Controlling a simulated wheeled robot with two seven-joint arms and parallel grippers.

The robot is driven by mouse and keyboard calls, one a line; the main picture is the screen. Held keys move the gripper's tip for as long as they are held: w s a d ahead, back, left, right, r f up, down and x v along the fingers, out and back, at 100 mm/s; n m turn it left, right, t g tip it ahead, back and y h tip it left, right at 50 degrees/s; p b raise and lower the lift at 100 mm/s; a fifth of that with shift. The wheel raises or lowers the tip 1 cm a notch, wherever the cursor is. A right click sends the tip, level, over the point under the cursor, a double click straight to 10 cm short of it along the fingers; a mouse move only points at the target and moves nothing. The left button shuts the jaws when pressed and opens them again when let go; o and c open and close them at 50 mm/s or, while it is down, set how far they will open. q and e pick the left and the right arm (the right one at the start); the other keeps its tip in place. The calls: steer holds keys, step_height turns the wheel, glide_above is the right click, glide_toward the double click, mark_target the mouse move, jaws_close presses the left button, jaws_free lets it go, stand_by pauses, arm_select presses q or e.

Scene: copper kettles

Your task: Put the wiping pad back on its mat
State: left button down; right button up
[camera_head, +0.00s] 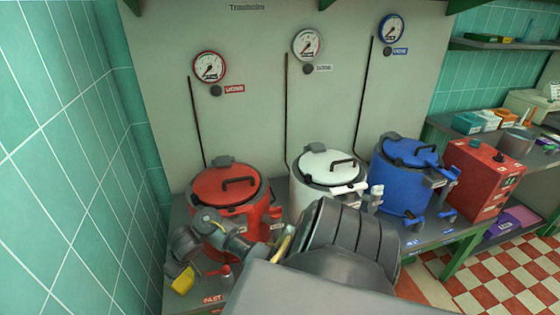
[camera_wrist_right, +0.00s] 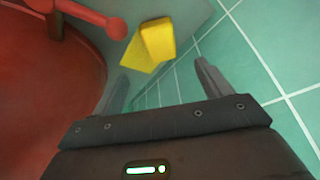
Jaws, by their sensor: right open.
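The yellow wiping pad (camera_wrist_right: 158,38) lies ahead of my right gripper in the right wrist view, beyond its fingertips. A flatter yellow piece (camera_wrist_right: 136,60), which looks like the mat, shows at its lower left; the pad seems to overlap it, but I cannot tell how far. In the head view the yellow pad (camera_head: 182,280) is at the bench's left end, by the red kettle. My right gripper (camera_wrist_right: 160,80) is open, with nothing between its fingers. In the head view its dark body (camera_head: 186,245) is just above the pad. My left gripper is not in view.
The red kettle (camera_head: 228,190) stands close to my right gripper; its red tap (camera_wrist_right: 95,18) is near the pad. The tiled wall (camera_head: 60,170) is on the left. White (camera_head: 325,172) and blue (camera_head: 405,180) kettles stand farther right.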

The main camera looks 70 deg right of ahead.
steer(key=s+a+f+n+t+y, duration=0.15)
steer(key=a+n+t+y, duration=0.3)
steer(key=a, duration=1.45)
steer(key=s+d+f+m+g, duration=0.1)
steer(key=s+f, duration=0.4)
steer(key=f, duration=0.3)
steer(key=s+f+g, duration=0.1)
steer(key=s+f, duration=0.4)
steer(key=f, duration=0.3)
steer(key=s+d+f+m+g, duration=0.1)
steer(key=s+f+g, duration=0.1)
steer(key=s+f, duration=0.45)
steer(key=s+d+f+g+h, duration=0.1)
steer(key=s+f, duration=0.3)
steer(key=s, duration=0.5)
steer(key=s+d+f+n+g+h, duration=0.1)
steer(key=s+f, duration=0.4)
steer(key=s, duration=0.4)
steer(key=s+d+f+n+g+h, duration=0.1)
steer(key=s+d+f+g, duration=0.1)
steer(key=s+f, duration=0.3)
steer(key=s, duration=0.4)
steer(key=shift+f+h, duration=0.2)
steer(key=shift+h, duration=0.15)
